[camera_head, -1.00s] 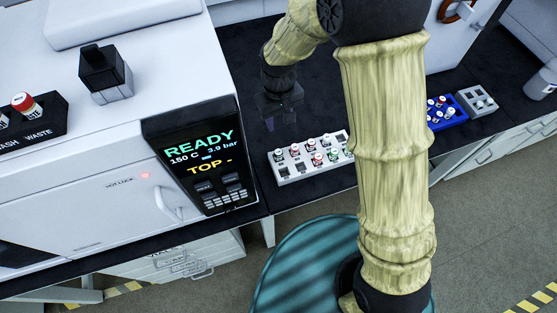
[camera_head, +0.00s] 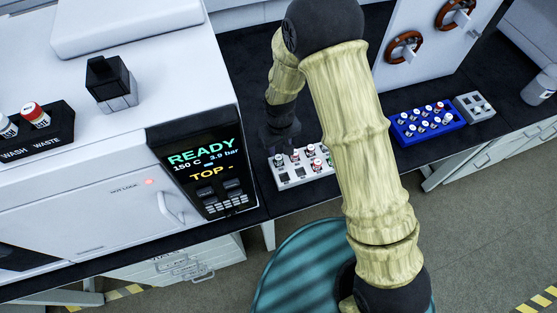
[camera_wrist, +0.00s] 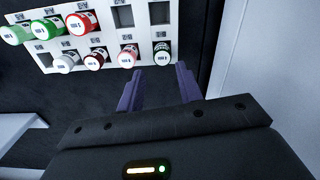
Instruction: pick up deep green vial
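The white vial rack (camera_head: 290,184) stands on the dark bench; my arm hides its right part. In the wrist view, a green-capped vial (camera_wrist: 45,29) and a paler green one (camera_wrist: 15,34) sit at the upper left of the rack. A very dark-capped vial (camera_wrist: 162,53) sits at the rack's lower right end; whether its cap is black or deep green I cannot tell. My gripper (camera_wrist: 160,72) is open and empty, its fingertips just short of this dark vial and roughly either side of it. In the head view my gripper (camera_head: 278,146) is over the rack's left end.
Red (camera_wrist: 80,22), white (camera_wrist: 67,63), dark red (camera_wrist: 95,59) and pink (camera_wrist: 128,56) vials stand close by in the rack. The white instrument (camera_head: 100,195) rises left of the rack. A blue vial rack (camera_head: 420,122) and a grey rack (camera_head: 475,108) stand further right.

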